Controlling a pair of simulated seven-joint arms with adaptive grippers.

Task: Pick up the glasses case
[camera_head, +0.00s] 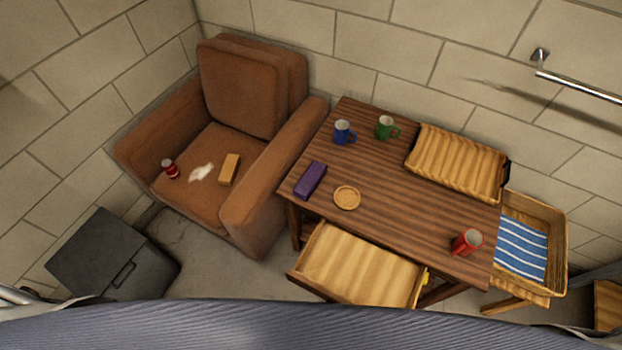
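A long purple box-shaped case (310,180), which looks like the glasses case, lies shut on the wooden table (400,206), near its left edge. It is set at a slant and nothing covers it. A smaller tan block-like object (229,169) lies on the armchair seat; I cannot tell exactly what it is. Neither of my grippers shows in the head view.
Around the case are a round coaster (347,198), blue mug (342,132) and green mug (386,127). A red mug (467,242) stands near the front right. A wooden tray (457,163), open drawer (358,268), basket (557,243), brown armchair (252,86) and dark box (112,255) surround the space.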

